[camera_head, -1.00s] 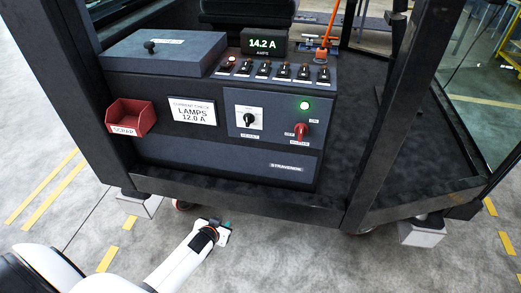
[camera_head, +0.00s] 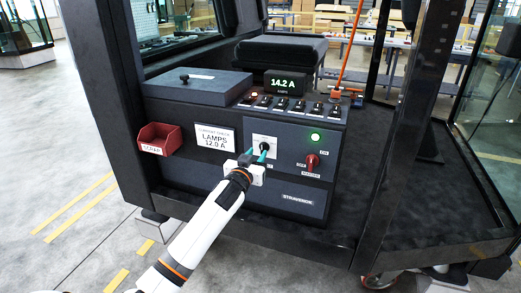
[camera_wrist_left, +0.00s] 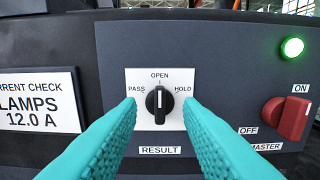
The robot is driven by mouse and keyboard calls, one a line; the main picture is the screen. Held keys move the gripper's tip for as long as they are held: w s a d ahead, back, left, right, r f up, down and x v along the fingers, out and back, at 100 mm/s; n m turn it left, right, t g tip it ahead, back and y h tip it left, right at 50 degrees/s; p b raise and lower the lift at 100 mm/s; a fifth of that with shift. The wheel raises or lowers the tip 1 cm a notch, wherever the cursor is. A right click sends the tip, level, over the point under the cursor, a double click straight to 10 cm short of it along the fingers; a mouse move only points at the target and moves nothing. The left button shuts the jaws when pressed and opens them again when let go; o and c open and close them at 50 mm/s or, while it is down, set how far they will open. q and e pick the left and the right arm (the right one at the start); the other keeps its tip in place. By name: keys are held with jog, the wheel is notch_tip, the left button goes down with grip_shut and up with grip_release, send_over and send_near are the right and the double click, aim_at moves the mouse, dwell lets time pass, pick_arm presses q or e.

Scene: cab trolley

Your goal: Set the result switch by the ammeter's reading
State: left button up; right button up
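The result switch (camera_wrist_left: 160,101) is a black knob on a white plate marked PASS, OPEN and HOLD; its white line points up at OPEN. The ammeter (camera_head: 286,83) on top of the console reads 14.2 A in green. A card (camera_head: 215,138) beside the switch reads LAMPS 12.0 A. My left gripper (camera_head: 256,155) is in front of the switch. In the left wrist view its teal fingers (camera_wrist_left: 162,112) are spread apart, one toward each side of the knob, with a gap to it. I cannot tell whether the fingertips reach around the knob. My right gripper is not in view.
A red master switch (camera_head: 312,161) sits right of the result switch, below a lit green lamp (camera_head: 315,137). A row of small toggles (camera_head: 283,104) runs along the console top. A red SCRAP bin (camera_head: 160,139) hangs at the left. A dark cab post (camera_head: 405,120) stands at the right.

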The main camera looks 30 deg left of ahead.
aim_at(262, 147)
pick_arm(q)
jog(key=shift+x, duration=1.95)
jog(key=shift+c, duration=0.4)
grip_shut()
